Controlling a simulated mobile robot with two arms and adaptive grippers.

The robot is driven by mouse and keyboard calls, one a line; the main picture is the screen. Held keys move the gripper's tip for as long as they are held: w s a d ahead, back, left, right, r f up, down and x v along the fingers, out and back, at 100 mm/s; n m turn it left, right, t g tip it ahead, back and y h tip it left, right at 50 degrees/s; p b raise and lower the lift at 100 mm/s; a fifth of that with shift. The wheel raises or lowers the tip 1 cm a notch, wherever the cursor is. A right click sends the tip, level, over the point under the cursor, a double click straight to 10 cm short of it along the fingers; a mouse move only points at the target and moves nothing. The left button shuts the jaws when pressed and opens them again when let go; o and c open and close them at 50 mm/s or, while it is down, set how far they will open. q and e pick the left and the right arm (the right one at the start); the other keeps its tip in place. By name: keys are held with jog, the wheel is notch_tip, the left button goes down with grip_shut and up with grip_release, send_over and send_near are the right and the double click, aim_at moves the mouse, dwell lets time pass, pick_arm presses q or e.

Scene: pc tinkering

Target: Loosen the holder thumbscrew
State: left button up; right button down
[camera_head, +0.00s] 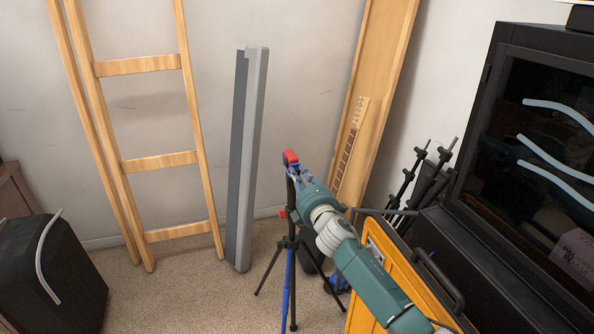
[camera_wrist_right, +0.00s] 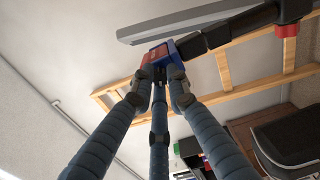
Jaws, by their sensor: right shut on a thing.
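A tripod (camera_head: 291,225) with black and blue legs stands upright on the carpet. A small red and blue holder (camera_head: 291,157) sits on its top. In the right wrist view the holder (camera_wrist_right: 158,55) is beyond my fingertips, with the dark tripod column running off to the right. My right gripper (camera_head: 303,174) reaches the holder from the right in the head view. Its three blue-grey fingers (camera_wrist_right: 160,80) are closed together at the holder's near side, where the thumbscrew is mostly hidden between the tips. My left gripper is not in view.
A grey panel (camera_head: 248,160) and a wooden ladder (camera_head: 160,159) lean on the wall behind. A yellow-orange case (camera_head: 362,316), folded black stands (camera_head: 430,175) and a dark glass-fronted cabinet (camera_head: 560,130) are at the right. A dark suitcase (camera_head: 75,290) is at the left. Carpet is free left of the tripod.

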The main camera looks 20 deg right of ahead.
jog(key=shift+n, duration=0.9)
jog(key=c, duration=1.8)
grip_release()
jog(key=shift+s+p, duration=0.4)
jog(key=shift+s, duration=0.05)
jog(key=s+p, duration=0.2)
jog(key=s, duration=0.3)
jog(key=shift+d, duration=0.1)
jog(key=shift+s, duration=0.1)
